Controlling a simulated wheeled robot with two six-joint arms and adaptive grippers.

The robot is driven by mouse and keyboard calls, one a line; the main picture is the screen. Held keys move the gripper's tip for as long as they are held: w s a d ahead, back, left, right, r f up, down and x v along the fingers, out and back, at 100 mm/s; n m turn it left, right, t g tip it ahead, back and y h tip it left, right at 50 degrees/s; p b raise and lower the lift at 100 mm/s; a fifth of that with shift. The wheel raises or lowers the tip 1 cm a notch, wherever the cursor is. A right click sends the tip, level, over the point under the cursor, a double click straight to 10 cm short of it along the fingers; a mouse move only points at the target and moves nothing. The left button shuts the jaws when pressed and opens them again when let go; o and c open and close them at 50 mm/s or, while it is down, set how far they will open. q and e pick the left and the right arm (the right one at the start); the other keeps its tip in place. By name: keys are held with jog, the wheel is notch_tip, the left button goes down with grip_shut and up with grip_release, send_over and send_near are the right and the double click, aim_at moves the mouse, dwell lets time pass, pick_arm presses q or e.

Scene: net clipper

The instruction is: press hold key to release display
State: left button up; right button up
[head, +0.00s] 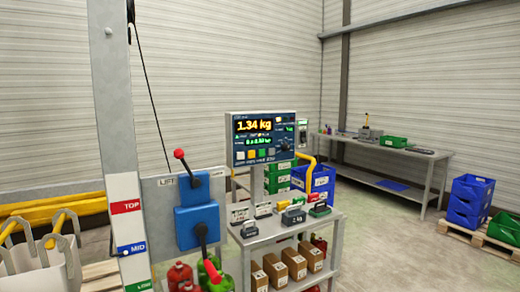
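A dark display panel (264,138) in a grey frame stands at the centre of the head view, above a small metal cart. Its screen (254,125) shows 1.34 kg in yellow, with smaller green text below. A row of keys sits along the lower part of the panel, among them a white key (240,156), a green key (252,154) and an orange key (263,153). Their labels are too small to read, so I cannot tell which is the hold key. Neither of my grippers is in view.
A blue lever box (201,214) with red-knobbed levers is mounted on a grey plate left of the panel, beside a tall post (112,100). The cart top (262,226) carries weights, with boxes below. A workbench (400,158) and blue crates (468,200) stand at right. Floor between is clear.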

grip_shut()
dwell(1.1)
